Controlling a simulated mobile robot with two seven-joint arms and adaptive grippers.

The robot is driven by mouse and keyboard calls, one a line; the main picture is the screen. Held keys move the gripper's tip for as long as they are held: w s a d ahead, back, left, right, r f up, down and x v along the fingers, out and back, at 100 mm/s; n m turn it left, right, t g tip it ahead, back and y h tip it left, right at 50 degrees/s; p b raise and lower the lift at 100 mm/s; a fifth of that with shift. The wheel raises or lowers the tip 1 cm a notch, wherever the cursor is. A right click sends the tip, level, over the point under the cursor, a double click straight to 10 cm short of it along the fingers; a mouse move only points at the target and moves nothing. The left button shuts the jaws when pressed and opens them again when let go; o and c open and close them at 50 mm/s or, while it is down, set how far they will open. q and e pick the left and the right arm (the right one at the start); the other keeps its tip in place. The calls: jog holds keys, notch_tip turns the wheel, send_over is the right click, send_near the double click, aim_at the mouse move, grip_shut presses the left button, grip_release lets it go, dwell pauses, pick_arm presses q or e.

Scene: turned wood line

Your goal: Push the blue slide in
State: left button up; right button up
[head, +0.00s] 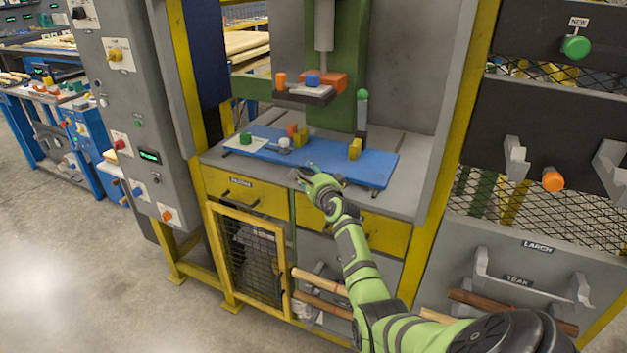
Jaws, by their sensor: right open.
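The blue slide (375,168) is a flat blue plate lying on the grey bed of the press, its long front edge facing me. On it are a white card with a green cylinder (246,139), a small pale round piece (284,142), orange and yellow blocks (300,137) and another yellow block (355,149). My right gripper (305,171) is open and empty at the slide's front edge, left of its right end. I cannot tell whether it touches the slide. My left gripper is not in view.
The green press column (351,85) stands behind the slide, with a small loaded shelf (305,96) above it. A grey control cabinet (140,110) stands to the left, yellow drawers (240,190) below. A rack with hooks and an orange knob (553,180) stands to the right.

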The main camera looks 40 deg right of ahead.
jog(key=shift+s+a+f, duration=0.15)
jog(key=shift+s+a, duration=0.2)
jog(key=shift+s, duration=0.3)
jog(key=v, duration=0.6)
jog(key=shift+s+r, duration=0.2)
jog(key=shift+r, duration=0.1)
